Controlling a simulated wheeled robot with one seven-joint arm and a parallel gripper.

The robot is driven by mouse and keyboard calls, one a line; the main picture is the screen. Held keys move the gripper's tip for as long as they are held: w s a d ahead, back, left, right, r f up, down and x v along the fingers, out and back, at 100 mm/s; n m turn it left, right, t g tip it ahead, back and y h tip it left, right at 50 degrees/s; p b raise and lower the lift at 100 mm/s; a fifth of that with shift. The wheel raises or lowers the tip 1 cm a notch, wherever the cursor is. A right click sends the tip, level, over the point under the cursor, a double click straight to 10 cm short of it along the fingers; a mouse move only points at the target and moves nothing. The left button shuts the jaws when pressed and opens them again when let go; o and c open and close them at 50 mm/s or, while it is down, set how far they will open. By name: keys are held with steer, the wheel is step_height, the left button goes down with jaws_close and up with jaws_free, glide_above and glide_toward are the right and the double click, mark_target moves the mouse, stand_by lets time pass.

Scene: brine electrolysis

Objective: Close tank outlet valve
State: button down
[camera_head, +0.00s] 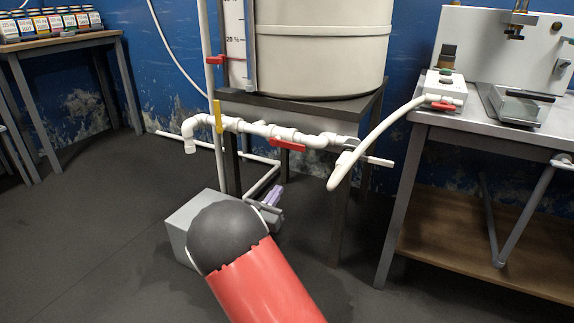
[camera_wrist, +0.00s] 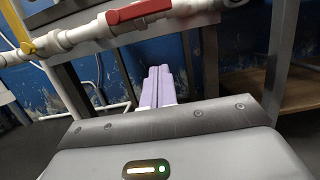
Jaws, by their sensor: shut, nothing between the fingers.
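A white pipe (camera_head: 250,127) runs below the large cream tank (camera_head: 320,50). It carries a valve with a red lever (camera_head: 288,145), lying roughly along the pipe, and a valve with a yellow lever (camera_head: 217,115), standing upright across it. In the wrist view the red lever (camera_wrist: 138,12) is at the top and the yellow one (camera_wrist: 27,48) at the left. I cannot tell from labels which is the outlet valve. My gripper (camera_head: 274,194) is below the red lever, apart from it. Its purple fingers (camera_wrist: 157,78) are shut together and empty.
The dark tank stand (camera_head: 300,110) has legs close around my gripper. A table (camera_head: 65,42) with several bottles is far left. Floor at left is clear.

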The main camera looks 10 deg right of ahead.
mark_target(287, 145)
steer(key=w+d+r, duration=0.5)
steer(key=w+r, duration=0.1)
steer(key=w, duration=0.1)
steer(key=shift+w+d+r+b, duration=0.2)
steer(key=shift+w+d+b, duration=0.05)
steer(key=shift+w+b, duration=0.15)
stand_by(0.3)
steer(key=shift+d+r+n+p, duration=0.1)
steer(key=shift+r+n+p, duration=0.15)
steer(key=shift+n+p, duration=0.35)
